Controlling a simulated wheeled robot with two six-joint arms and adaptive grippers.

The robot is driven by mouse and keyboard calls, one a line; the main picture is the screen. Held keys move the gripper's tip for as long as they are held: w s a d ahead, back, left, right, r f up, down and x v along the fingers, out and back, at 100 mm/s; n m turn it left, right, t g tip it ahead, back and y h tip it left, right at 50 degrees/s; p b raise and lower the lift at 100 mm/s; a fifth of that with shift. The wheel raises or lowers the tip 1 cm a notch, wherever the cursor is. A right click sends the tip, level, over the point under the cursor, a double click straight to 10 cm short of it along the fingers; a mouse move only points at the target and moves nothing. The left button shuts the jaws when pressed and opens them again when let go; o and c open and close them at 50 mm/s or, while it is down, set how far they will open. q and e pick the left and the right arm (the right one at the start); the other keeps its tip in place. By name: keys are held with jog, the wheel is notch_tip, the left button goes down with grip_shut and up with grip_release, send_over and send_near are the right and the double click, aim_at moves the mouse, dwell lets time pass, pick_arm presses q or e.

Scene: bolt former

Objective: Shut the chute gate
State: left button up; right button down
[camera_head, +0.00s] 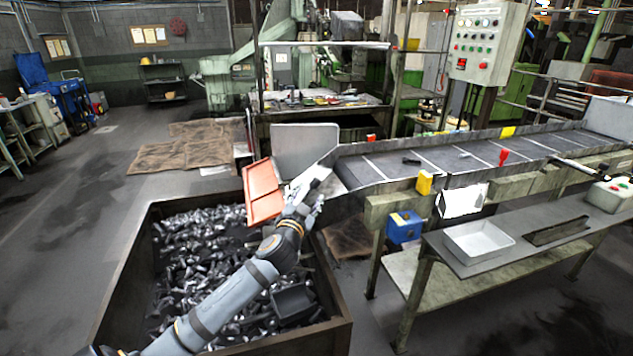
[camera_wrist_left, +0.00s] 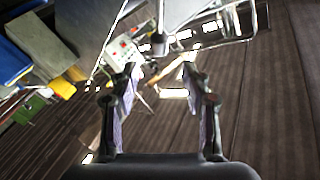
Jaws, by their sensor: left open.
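An orange-red panel (camera_head: 263,190), which looks like the chute gate, stands tilted at the lower left end of the conveyor chute (camera_head: 352,172), above the bin. A grey upright plate (camera_head: 304,147) stands behind it at the chute mouth. My left gripper (camera_head: 318,187) is just right of the panel, in front of the chute end. Whether it touches either cannot be told. In the left wrist view my left gripper (camera_wrist_left: 156,75) has its fingers apart with nothing between them. My right gripper is not in view.
A metal bin (camera_head: 341,325) of bolts lies under my left arm. A conveyor (camera_head: 470,158) runs to the right, with a yellow block (camera_head: 424,183) on its near edge. A bench (camera_head: 440,246) with a white tray (camera_head: 478,251) stands at the right. Open floor lies left.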

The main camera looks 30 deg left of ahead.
aim_at(316, 184)
pick_arm(q)
jog(key=p+x, duration=0.2)
jog(key=x, duration=0.7)
jog(key=shift+f, duration=0.15)
grip_shut()
